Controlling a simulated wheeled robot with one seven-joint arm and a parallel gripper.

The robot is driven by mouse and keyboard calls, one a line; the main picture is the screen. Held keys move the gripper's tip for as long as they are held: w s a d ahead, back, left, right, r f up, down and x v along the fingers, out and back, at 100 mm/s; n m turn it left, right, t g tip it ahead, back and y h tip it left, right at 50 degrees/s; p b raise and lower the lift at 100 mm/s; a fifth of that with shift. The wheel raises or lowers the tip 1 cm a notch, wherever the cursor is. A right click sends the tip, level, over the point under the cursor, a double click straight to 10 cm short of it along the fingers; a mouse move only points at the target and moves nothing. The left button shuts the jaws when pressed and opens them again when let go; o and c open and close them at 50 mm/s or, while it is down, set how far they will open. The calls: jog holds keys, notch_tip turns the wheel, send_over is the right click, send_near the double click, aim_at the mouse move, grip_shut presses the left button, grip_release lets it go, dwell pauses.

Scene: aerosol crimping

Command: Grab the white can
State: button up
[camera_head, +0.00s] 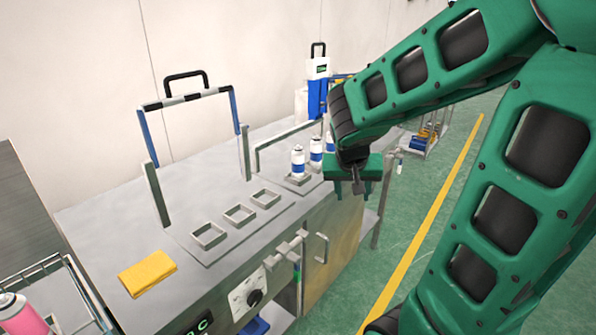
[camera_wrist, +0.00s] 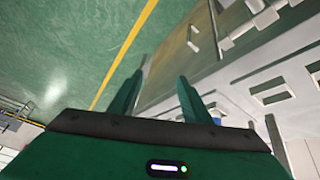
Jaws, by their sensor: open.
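Several white cans with blue bands stand upright in a row at the far right part of the metal workbench in the head view. The nearest white can (camera_head: 298,161) is in full view. A second white can (camera_head: 316,153) stands behind it, and a third (camera_head: 330,143) is partly hidden by my arm. My gripper (camera_head: 352,190) is open and empty, fingers pointing down, to the right of the cans by the bench's front edge. It is apart from them. In the wrist view, a small blue patch (camera_wrist: 216,121) shows beside a finger; I cannot tell what it is.
The workbench (camera_head: 110,225) has several empty square holders (camera_head: 238,214) left of the cans. A barred frame (camera_head: 240,116) rises over it. A yellow cloth (camera_head: 147,273) lies at the near left, with a pink can (camera_head: 20,316) in a rack. Green floor lies open at right.

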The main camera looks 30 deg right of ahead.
aim_at(297, 156)
jog(key=w+a+t+h, duration=0.1)
jog(key=w+t, duration=0.1)
jog(key=w, duration=0.5)
jog(key=w+a+r+t, duration=0.1)
jog(key=w+a+t, duration=0.1)
jog(key=w, duration=0.5)
jog(key=w+a+r+t+h, duration=0.1)
jog(key=w+t, duration=0.1)
jog(key=w, duration=0.5)
jog(key=shift+w+a+n+h, duration=0.15)
jog(key=shift+w+n+h, duration=0.15)
jog(key=shift+n, duration=0.1)
jog(key=x, duration=0.4)
jog(key=shift+w, duration=0.2)
jog(key=shift+d+r+x, duration=0.1)
jog(key=shift+r+x, duration=0.05)
jog(key=shift+x, duration=0.85)
jog(key=shift+d+r+x, duration=0.1)
jog(key=shift+r+x, duration=0.05)
jog(key=shift+x, duration=0.85)
jog(key=shift+d+r+x, duration=0.1)
jog(key=shift+r+x, duration=0.05)
jog(key=shift+x, duration=0.85)
jog(key=shift+w, duration=0.2)
jog(key=c, duration=0.9)
